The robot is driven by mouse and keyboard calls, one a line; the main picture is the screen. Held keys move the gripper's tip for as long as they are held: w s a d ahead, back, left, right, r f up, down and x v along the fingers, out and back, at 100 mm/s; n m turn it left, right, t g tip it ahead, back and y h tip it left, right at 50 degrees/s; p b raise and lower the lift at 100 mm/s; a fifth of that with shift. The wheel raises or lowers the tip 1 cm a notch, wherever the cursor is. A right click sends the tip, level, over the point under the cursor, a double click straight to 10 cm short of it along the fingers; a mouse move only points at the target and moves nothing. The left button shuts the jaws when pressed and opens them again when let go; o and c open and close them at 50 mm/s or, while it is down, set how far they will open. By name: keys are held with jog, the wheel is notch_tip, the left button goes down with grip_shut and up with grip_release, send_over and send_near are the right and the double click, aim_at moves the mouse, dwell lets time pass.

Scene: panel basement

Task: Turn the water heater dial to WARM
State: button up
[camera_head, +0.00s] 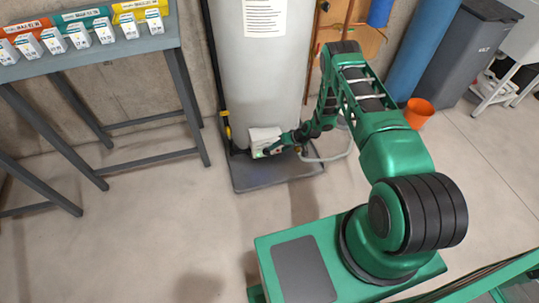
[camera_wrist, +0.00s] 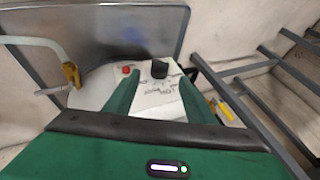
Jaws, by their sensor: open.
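The water heater (camera_head: 255,60) is a tall pale grey cylinder standing on a dark tray. Its white control box (camera_head: 262,135) is low on its front; it also shows in the wrist view (camera_wrist: 155,92). The black dial (camera_wrist: 160,69) is on that box, with a red button (camera_wrist: 126,70) beside it. Printed lettering on the box is too small to read, so the dial's setting is unclear. My gripper (camera_wrist: 160,80) is open and empty. Its two green fingers point at the box, and the dial appears between their tips with gaps on both sides. In the head view my gripper (camera_head: 280,146) is at the box.
The dark tray (camera_head: 275,182) lies under the heater. A grey hose (camera_head: 335,157) and pipes are to its right. A grey metal table (camera_head: 130,58) with small boxes stands left. An orange bucket (camera_head: 418,112) and grey bin (camera_head: 455,55) stand right. Floor at front left is clear.

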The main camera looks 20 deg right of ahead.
aim_at(269, 154)
jog(key=x, duration=0.9)
jog(key=shift+w+a+f, duration=0.1)
jog(key=c, duration=1)
jog(key=shift+c, duration=0.2)
jog(key=shift+f, duration=0.1)
jog(key=shift+d+f+y, duration=0.15)
jog(key=shift+d+y, duration=0.1)
jog(key=shift+y, duration=0.45)
jog(key=shift+d+f+m+y, duration=0.1)
jog(key=shift+m+y, duration=0.2)
jog(key=shift+y, duration=0.35)
jog(key=shift+d+f+m+y, duration=0.1)
jog(key=shift+m+y, duration=0.2)
jog(key=shift+y, duration=0.35)
jog(key=shift+t, duration=0.3)
jog(key=shift+d, duration=0.15)
